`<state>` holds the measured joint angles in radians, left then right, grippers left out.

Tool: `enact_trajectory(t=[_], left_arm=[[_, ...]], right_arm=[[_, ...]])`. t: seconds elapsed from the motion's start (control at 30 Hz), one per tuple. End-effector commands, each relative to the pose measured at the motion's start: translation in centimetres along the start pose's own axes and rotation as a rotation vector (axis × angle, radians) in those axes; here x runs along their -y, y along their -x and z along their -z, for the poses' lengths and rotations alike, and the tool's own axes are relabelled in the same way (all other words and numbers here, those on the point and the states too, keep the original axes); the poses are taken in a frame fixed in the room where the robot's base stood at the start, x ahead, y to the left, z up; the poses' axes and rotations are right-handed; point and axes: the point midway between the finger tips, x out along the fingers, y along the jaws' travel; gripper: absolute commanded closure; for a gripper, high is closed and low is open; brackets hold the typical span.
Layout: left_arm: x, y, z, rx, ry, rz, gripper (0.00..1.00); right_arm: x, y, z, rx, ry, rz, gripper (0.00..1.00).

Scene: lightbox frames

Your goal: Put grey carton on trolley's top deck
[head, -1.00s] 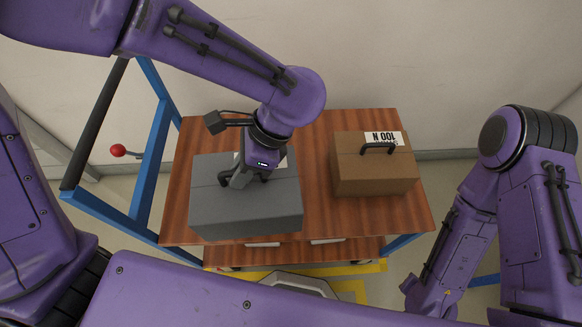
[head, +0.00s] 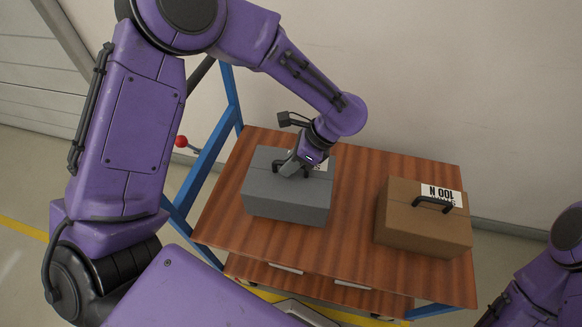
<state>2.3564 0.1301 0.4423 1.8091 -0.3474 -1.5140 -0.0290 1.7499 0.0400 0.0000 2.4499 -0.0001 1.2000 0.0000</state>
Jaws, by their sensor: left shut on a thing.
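The grey carton (head: 285,207) rests on the left part of the trolley's brown wooden top deck (head: 345,205). It has a black handle on top and a white label partly hidden behind my gripper. My left gripper (head: 291,169) is shut on the carton's handle, reaching down from above. The carton looks level and appears to touch the deck, though a very small gap cannot be ruled out. My right arm shows at the lower right edge, but its gripper is not visible.
A brown carton (head: 415,228) with a black handle and a white label stands on the right of the same deck, with bare wood between the two. A blue trolley frame (head: 210,150) and a red knob (head: 181,141) are at the left. The wall is close behind.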

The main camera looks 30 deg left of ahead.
Motion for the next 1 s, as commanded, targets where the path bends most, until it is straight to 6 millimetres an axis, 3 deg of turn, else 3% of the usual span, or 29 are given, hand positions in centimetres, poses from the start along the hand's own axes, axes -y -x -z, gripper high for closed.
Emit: enact_trajectory(t=[0.2,0.4,0.8,0.83,0.87,0.9,1.0], left_arm=[[1.6,-1.2,0.5,-0.001,0.001,0.000,1.00],[1.9,-3.5,1.9,-0.001,-0.001,0.002,1.00],[2.0,-3.9,2.1,0.000,0.000,0.005,1.00],[2.0,-4.0,2.2,-0.001,-0.001,0.003,0.71],[2.0,-3.9,2.2,-0.001,-0.001,0.003,0.62],[2.0,-3.9,2.1,-0.001,-0.001,0.003,0.56],[1.9,-3.9,2.1,-0.001,0.000,0.003,0.56]], right_arm=[[0.0,-0.1,0.0,0.000,0.000,0.000,1.00],[0.0,-0.2,-0.1,0.000,0.000,0.000,1.00],[0.0,-0.2,-0.1,0.000,0.000,0.000,1.00],[0.0,-0.3,-0.1,0.000,0.000,0.000,1.00],[0.0,-0.3,-0.1,0.000,0.000,0.000,1.00],[0.0,-0.3,-0.1,0.000,0.000,0.000,1.00],[0.0,-0.3,-0.1,0.000,0.000,0.000,1.00]])
